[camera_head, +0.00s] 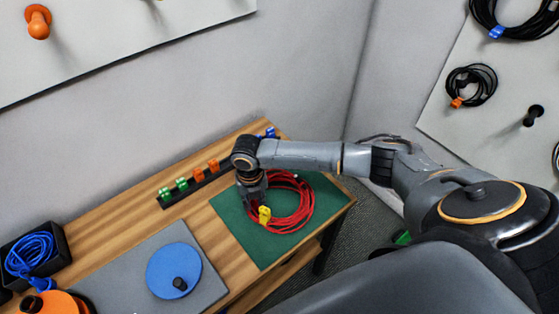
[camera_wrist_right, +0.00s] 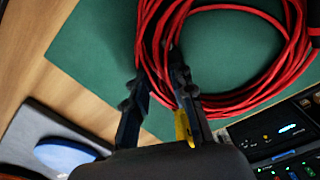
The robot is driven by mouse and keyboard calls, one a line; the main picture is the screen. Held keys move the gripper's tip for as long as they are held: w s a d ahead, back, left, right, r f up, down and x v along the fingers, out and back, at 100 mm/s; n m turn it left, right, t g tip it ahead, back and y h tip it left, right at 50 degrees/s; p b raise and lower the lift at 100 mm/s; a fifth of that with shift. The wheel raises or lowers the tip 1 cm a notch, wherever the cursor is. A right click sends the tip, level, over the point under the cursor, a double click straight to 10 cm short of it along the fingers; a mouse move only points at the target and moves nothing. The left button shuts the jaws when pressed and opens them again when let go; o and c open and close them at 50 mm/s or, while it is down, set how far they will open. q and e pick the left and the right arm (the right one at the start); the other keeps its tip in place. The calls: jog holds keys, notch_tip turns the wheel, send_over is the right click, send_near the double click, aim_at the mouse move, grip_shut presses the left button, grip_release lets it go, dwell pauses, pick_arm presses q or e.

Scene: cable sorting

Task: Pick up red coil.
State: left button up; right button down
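The red coil (camera_head: 293,203) lies on a green mat (camera_head: 262,247) at the right end of the wooden table. A yellow tag (camera_head: 264,215) is on its near left side. My right gripper (camera_head: 252,200) is down at the coil's left edge. In the right wrist view, its two fingers (camera_wrist_right: 158,72) stand apart, one inside the coil's ring and one outside, with red strands (camera_wrist_right: 152,40) between them. The yellow tag (camera_wrist_right: 184,128) is beside the inner finger. Whether the fingers press on the strands is unclear. My left gripper is not in view.
A grey mat with a blue disc (camera_head: 174,271) lies left of the green mat. Green and orange clips (camera_head: 198,174) line a strip behind. A blue cable (camera_head: 30,256) sits in a black box at far left. Black coils (camera_head: 471,85) hang on the right board.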

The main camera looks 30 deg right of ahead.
dwell(0.4)
jog(key=shift+r, duration=0.5)
notch_tip(320, 180, up, 2)
jog(key=shift+r+b, duration=0.1)
jog(key=shift+b, duration=0.5)
jog(key=s+a+r, duration=0.3)
jog(key=s+r, duration=0.2)
jog(key=s, duration=0.1)
jog(key=s+a+r+b, duration=0.1)
jog(key=s+a+r, duration=0.1)
jog(key=s+r, duration=0.2)
jog(key=s, duration=0.2)
jog(key=shift+s+a+r, duration=0.4)
